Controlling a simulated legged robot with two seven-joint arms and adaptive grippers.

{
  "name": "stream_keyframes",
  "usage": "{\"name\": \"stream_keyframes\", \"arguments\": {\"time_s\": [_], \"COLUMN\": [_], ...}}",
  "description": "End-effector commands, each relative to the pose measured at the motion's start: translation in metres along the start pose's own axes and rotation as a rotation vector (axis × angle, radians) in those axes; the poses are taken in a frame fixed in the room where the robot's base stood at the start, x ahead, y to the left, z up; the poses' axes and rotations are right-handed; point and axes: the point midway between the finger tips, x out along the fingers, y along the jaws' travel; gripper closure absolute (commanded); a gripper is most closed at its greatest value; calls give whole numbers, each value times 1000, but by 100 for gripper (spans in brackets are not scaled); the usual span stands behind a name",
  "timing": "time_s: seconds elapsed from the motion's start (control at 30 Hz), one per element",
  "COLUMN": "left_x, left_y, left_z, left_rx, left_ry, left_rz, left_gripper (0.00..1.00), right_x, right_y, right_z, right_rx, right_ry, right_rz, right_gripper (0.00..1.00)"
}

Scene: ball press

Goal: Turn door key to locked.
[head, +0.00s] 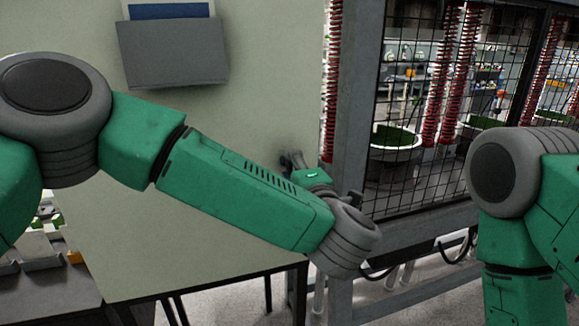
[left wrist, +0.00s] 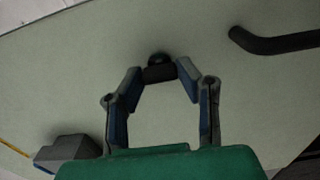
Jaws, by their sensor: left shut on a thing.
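The pale green door panel (head: 255,75) fills the middle of the head view. My left arm reaches across it, and my left gripper (head: 292,160) is at the panel's right side. In the left wrist view, my left gripper (left wrist: 160,76) has its two fingers closed in on a small dark key (left wrist: 159,72) that stands out from the panel. The key is small, so its exact turn is hard to tell. In the head view the key is hidden behind my gripper. My right gripper is out of view; only the upper part of my right arm shows.
A dark bent handle (left wrist: 272,41) is on the panel, to the right of the key in the left wrist view. A grey holder (head: 173,52) hangs high on the panel. A mesh-fronted cage (head: 420,190) with red springs stands right of the panel.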

Motion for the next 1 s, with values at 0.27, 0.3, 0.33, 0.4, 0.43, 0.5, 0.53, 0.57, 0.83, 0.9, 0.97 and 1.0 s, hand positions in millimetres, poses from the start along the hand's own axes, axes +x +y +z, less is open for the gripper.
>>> {"name": "stream_keyframes", "arguments": {"time_s": [0.27,0.3,0.33,0.4,0.43,0.5,0.53,0.57,0.83,0.9,0.97,1.0], "left_x": [-1,-1,-1,-1,-1,-1,-2,-2,-30,-46,-60,-68], "left_y": [-4,-3,-3,-2,-2,-2,-2,-1,-2,-2,-2,-2], "left_z": [2,1,1,1,1,0,0,0,0,2,2,3], "left_rx": [4,4,3,3,2,1,1,1,1,3,3,3], "left_ry": [-6,-6,-5,-4,-4,-3,-2,-2,-6,-7,-7,-8], "left_rz": [-8,-7,-6,-5,-5,-4,-3,-3,-5,-4,-5,-4], "left_gripper": [53,50,50,50,50,50,50,50,50,50,50,50], "right_x": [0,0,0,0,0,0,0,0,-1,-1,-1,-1], "right_y": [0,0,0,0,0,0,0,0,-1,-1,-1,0], "right_z": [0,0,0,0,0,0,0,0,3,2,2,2], "right_rx": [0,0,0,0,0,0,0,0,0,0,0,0], "right_ry": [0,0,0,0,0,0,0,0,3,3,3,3], "right_rz": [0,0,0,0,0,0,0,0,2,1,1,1], "right_gripper": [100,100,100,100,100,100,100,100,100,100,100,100]}}
